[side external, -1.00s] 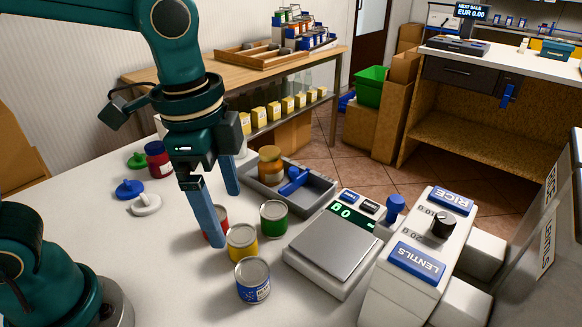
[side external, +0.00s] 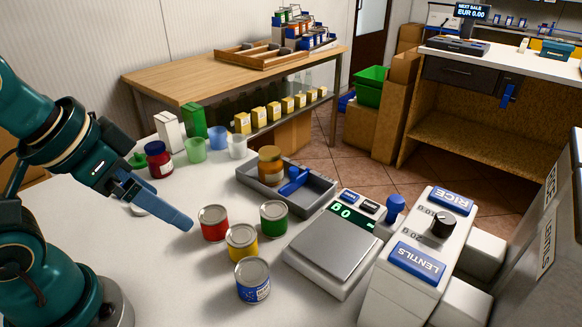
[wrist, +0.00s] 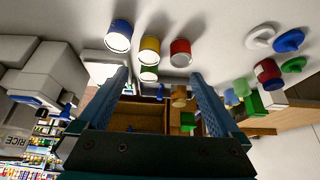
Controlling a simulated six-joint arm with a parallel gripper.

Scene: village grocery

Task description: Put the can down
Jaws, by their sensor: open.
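Several cans stand upright on the white counter: a red can (side external: 213,223), a yellow can (side external: 242,242), a green can (side external: 274,217) and a blue can (side external: 252,280). They stand close together to the left of the scale. My gripper (side external: 186,222) is to the left of the red can, apart from it and above the counter, with its fingers pointing right. In the wrist view my gripper (wrist: 160,85) has its two fingers wide apart with nothing between them. The blue can (wrist: 119,36), yellow can (wrist: 150,50) and red can (wrist: 181,53) show beyond the fingertips.
A scale (side external: 333,246) and a rice and lentils dispenser (side external: 415,262) stand right of the cans. A grey tray (side external: 322,197) with an amber jar (side external: 270,166) and blue scoop (side external: 294,181) lies behind. A red jar (side external: 159,160) and cups are at back left. The front counter is clear.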

